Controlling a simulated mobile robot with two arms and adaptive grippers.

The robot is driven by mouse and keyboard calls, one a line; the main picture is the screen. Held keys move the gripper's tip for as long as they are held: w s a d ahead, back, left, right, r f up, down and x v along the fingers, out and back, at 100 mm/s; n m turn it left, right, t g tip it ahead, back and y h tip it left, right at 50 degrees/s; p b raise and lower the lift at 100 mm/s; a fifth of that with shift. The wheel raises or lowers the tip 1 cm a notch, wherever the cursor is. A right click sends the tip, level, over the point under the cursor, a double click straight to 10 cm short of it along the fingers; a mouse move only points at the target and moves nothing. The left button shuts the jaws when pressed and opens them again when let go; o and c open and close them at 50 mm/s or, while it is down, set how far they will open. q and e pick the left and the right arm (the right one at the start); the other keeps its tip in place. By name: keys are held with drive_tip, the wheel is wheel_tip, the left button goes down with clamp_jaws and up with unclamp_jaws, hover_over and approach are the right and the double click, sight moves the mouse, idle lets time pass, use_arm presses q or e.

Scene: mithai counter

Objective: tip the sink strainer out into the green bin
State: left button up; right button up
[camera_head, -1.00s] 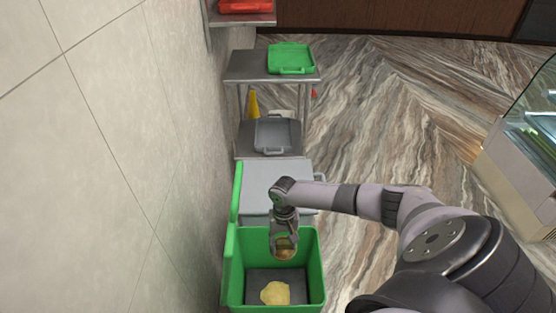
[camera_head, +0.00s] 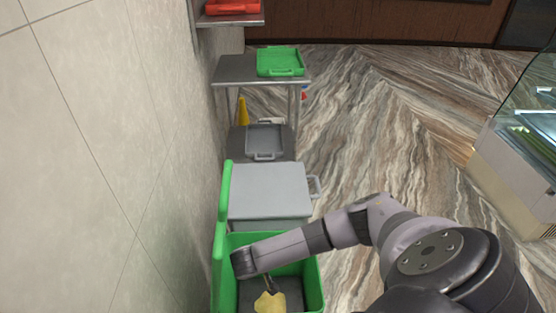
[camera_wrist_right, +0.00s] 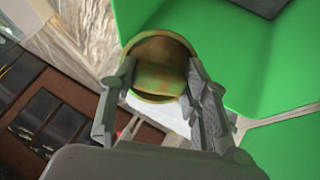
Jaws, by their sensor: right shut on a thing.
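The green bin (camera_head: 316,285) stands open at the bottom of the head view, against the wall, with a dark floor inside. In the right wrist view my right gripper (camera_wrist_right: 161,66) is shut on the round, brassy sink strainer (camera_wrist_right: 160,84), with a finger on each side. The strainer is tilted, with green bin wall beside it; I cannot tell whether anything is inside. My left gripper is out of view.
A grey lidded bin (camera_head: 268,190) stands just behind the green one. Beyond it are a grey tray (camera_head: 266,138) and a metal table (camera_head: 232,70) with a green tray (camera_head: 279,62). The wall is close on the left; open marble floor lies right.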

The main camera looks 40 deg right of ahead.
drive_tip(key=f+h+b, duration=0.1)
drive_tip(key=t+h+b, duration=0.1)
drive_tip(key=b, duration=0.1)
drive_tip(key=shift+a+f+h+b, duration=0.15)
drive_tip(key=shift+f+h+b, duration=0.15)
drive_tip(key=shift+f, duration=0.1)
drive_tip(key=shift+s+f+h, duration=0.1)
drive_tip(key=shift+f+h, duration=0.1)
drive_tip(key=shift+h, duration=0.2)
drive_tip(key=shift+h+b, duration=0.5)
idle(1.2)
